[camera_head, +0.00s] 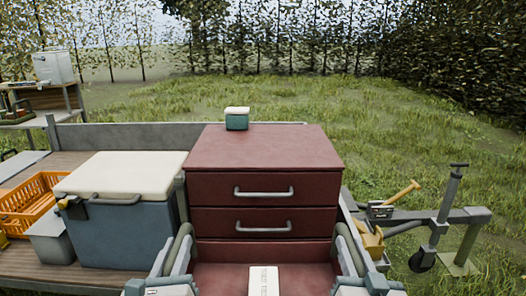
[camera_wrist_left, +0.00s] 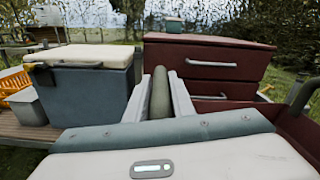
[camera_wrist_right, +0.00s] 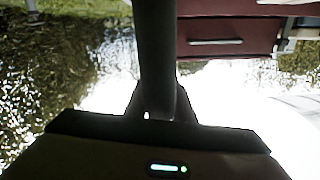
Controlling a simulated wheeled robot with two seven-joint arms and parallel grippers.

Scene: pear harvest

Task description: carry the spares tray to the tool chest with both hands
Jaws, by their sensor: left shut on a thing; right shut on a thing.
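The dark red spares tray (camera_head: 218,280) is low in front of me in the head view, its near part cut off by the frame. A white box (camera_head: 264,281) with small print is in it. My left gripper (camera_head: 178,256) is shut on its left grey handle, which also shows between the fingers in the left wrist view (camera_wrist_left: 160,93). My right gripper (camera_head: 350,258) is shut on the right handle; a dark bar (camera_wrist_right: 157,60) crosses the right wrist view there. The dark red tool chest (camera_head: 262,148) stands just beyond the tray, its drawers shut. The gap between them cannot be judged.
A small green box with a white lid (camera_head: 236,121) sits at the chest top's back edge. A blue cooler (camera_head: 125,232) stands left of the chest, beside a grey bin (camera_head: 50,241) and orange crate (camera_head: 25,205). A trailer hitch (camera_head: 440,225) is at right. Most of the chest top is clear.

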